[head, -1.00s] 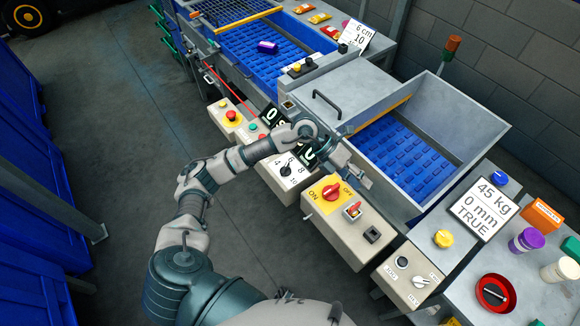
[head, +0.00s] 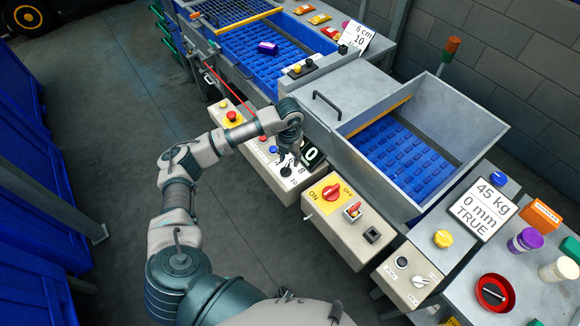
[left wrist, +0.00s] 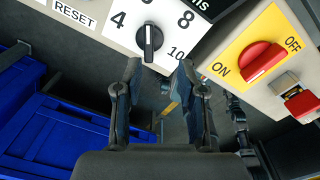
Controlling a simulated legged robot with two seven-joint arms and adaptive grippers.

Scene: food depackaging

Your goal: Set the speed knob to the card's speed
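The speed knob (left wrist: 150,41) is black with a white line and sits on a white dial plate marked 4, 8 and 10. Its line runs nearly upright in the left wrist view. In the head view the knob (head: 286,171) shows just below my left gripper (head: 292,154). In the left wrist view the left gripper's (left wrist: 157,78) two fingers are apart and empty, with the knob beyond the gap between their tips. A white card (head: 358,36) at the back reads 6 cm and 10. A black display (head: 311,154) beside the gripper shows white digits, partly hidden.
A yellow ON/OFF plate with a red switch (head: 332,192) is right of the dial. A red emergency button (head: 232,116) is to its left. Floor in front of the control boxes is clear.

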